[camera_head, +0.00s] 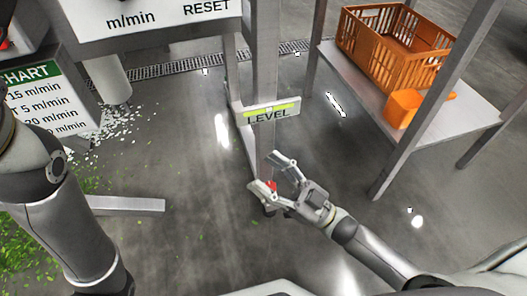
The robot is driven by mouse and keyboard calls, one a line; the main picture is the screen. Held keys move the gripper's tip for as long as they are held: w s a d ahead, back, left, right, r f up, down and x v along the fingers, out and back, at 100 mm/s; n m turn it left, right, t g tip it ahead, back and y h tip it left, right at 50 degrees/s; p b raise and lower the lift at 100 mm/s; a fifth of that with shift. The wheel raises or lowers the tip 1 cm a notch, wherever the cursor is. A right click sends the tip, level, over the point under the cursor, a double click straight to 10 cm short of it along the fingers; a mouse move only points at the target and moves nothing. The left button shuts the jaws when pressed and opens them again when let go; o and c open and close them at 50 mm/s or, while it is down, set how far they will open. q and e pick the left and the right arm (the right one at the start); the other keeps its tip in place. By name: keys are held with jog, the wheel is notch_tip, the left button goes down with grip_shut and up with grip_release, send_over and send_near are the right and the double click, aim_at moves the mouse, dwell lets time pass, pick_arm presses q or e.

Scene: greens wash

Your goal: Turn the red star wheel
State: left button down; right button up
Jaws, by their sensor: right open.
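The red star wheel (271,187) shows as a small red patch low on a grey post, mostly hidden by my right gripper. My right gripper (268,173) is open, with one finger above and to the right of the wheel and the other at its left. The wheel appears between the fingers; I cannot tell whether they touch it. My left arm comes in at the left edge, but its gripper is out of view.
A LEVEL sign (268,112) with a yellow-green bar is on the post just above. At right, a metal table (440,118) holds an orange crate (385,48) and an orange scoop (404,106). Green scraps (30,245) litter the floor at left.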

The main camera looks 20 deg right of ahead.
notch_tip(320, 180, up, 8)
jog(key=s+a+t+y+p, duration=0.1)
jog(key=p, duration=0.1)
jog(key=shift+s+a+t, duration=0.3)
jog(key=shift+s+a, duration=0.05)
jog(key=shift+s, duration=0.05)
